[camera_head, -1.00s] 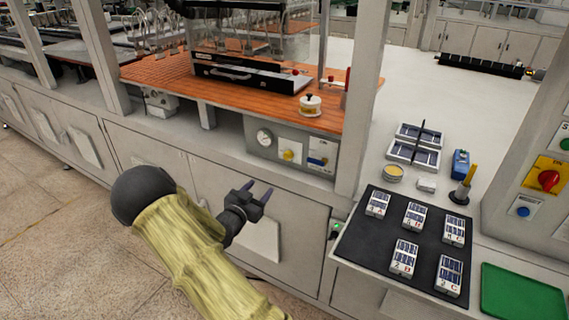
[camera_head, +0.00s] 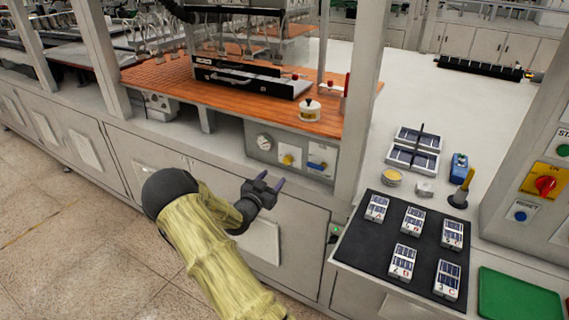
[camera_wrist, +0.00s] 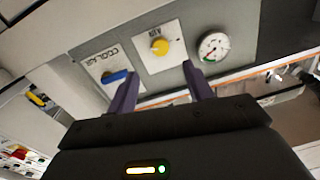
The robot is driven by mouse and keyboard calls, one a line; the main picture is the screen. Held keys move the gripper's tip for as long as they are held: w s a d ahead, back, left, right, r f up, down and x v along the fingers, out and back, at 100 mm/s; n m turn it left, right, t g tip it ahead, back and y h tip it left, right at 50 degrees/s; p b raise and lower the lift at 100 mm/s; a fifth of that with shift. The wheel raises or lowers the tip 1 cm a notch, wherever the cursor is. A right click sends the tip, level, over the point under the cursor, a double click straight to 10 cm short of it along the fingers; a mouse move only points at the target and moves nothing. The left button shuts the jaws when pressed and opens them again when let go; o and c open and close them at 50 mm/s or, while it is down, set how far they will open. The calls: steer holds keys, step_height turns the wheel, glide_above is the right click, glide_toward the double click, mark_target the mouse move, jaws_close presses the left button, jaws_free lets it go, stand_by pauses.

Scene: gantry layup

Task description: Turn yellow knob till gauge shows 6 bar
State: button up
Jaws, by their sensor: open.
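The yellow knob (camera_head: 288,160) sits on a white plate on the grey panel (camera_head: 262,128) under the orange worktop. It also shows in the wrist view (camera_wrist: 160,47), beyond and between my fingertips. The round white gauge (camera_head: 264,142) is left of the knob in the head view; in the wrist view the gauge (camera_wrist: 212,46) is right of it. Its needle is too small to read surely. A blue lever (camera_head: 317,165) is on the knob's other side. My gripper (camera_head: 270,182) is open and empty, in front of and below the panel, apart from the knob.
A frame post (camera_head: 358,110) stands right of the panel. A black mat (camera_head: 385,240) with several small panel blocks lies on the right counter, beside a green tray (camera_head: 520,296). A red rotary switch (camera_head: 545,186) is at far right. Floor at left is clear.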

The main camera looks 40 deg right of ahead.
mark_target(286, 163)
steer(key=p+x, duration=0.1)
steer(key=x, duration=0.8)
steer(key=shift+w+d+p, duration=0.2)
steer(key=shift+d+p, duration=0.1)
steer(key=shift+p, duration=0.1)
steer(key=c, duration=1)
steer(key=shift+o, duration=0.2)
steer(key=shift+f, duration=0.15)
